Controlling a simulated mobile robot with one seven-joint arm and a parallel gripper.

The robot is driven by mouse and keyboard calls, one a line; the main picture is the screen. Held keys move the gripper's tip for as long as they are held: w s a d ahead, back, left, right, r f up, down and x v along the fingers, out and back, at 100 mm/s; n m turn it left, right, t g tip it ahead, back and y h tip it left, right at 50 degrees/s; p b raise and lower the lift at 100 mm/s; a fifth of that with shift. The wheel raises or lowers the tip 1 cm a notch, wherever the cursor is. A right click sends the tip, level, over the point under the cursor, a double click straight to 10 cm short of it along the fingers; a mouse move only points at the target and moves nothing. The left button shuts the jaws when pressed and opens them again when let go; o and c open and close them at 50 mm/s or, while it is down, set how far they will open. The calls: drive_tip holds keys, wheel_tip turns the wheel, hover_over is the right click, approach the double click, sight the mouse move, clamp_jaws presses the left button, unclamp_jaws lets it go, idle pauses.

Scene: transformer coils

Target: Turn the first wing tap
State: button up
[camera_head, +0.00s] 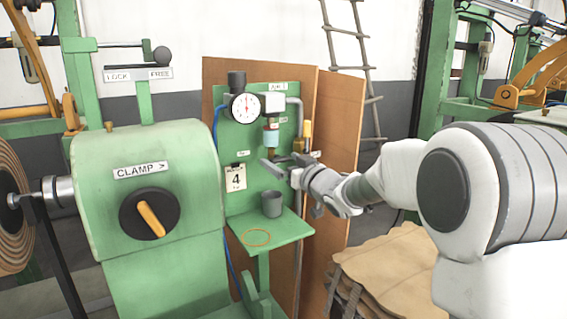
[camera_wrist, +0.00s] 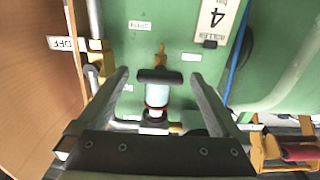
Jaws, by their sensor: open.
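In the wrist view, a dark wing tap (camera_wrist: 158,76) shows as a short crossbar at the end of a pale blue bowl (camera_wrist: 157,97) with a red ring. My gripper (camera_wrist: 160,78) is open, with one finger on each side of the crossbar and a gap visible on both sides. In the head view, the pale blue bowl (camera_head: 270,138) hangs on the green panel (camera_head: 229,150). My gripper (camera_head: 284,164) is just below it, and the tap is hard to make out there.
A gauge (camera_head: 244,107) sits upper left of the bowl. A yellow handle (camera_head: 307,131) is close on the right. A large green machine (camera_head: 145,170) stands left.

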drive_tip(key=c, duration=1.3)
drive_tip(key=shift+n+b, duration=0.3)
drive_tip(key=n+b, duration=0.2)
drive_tip(key=n, duration=0.1)
drive_tip(key=shift+f+n+b, duration=0.15)
drive_tip(key=shift+n+b, duration=0.15)
drive_tip(key=n+b, duration=0.3)
drive_tip(key=n, duration=0.1)
drive_tip(key=shift+n, duration=0.3)
drive_tip(key=n+b, duration=0.2)
drive_tip(key=n, duration=0.2)
drive_tip(key=shift+n+b, duration=0.3)
drive_tip(key=shift+b, duration=0.1)
drive_tip(key=shift+n+b, duration=1.25)
drive_tip(key=shift+n, duration=0.95)
